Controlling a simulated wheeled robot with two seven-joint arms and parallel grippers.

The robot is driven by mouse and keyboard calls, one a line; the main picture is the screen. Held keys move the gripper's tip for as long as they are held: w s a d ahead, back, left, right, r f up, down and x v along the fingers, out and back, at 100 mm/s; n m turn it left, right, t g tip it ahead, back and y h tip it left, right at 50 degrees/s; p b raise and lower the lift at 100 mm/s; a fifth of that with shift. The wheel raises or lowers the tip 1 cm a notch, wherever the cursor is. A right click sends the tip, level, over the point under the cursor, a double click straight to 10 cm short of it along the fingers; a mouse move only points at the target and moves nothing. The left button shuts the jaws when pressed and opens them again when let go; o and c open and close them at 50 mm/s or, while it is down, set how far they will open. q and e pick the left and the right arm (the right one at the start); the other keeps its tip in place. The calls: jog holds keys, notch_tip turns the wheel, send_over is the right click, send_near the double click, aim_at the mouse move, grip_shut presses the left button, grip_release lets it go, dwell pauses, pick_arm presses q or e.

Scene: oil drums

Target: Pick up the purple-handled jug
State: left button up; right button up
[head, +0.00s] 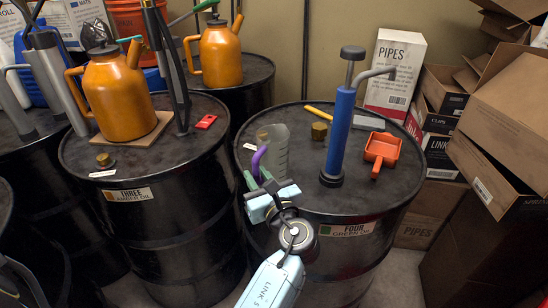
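The jug (278,146) is clear and upright, with a purple handle (258,160) on its left side. In the head view it stands on the left part of the right front drum's lid (305,193). My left gripper (258,177) reaches up from the bottom centre. Its green fingertips are at the lower part of the purple handle, one on either side of it in the picture. The fingers overlap the handle in view, and I cannot tell whether they are pressed on it. My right gripper is not in view.
On the same lid are a blue hand pump (340,135), an orange scoop (382,150), a brass cap (319,131) and a yellow-handled tool (320,112). The left drum (180,190) bears an orange can (117,95). Cardboard boxes (505,110) crowd the right.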

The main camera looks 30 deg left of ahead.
pick_arm(q)
jog(key=shift+w+a, duration=0.45)
jog(key=shift+s+r, duration=0.1)
jog(key=shift+s, duration=0.05)
jog(key=shift+c, duration=0.7)
grip_shut()
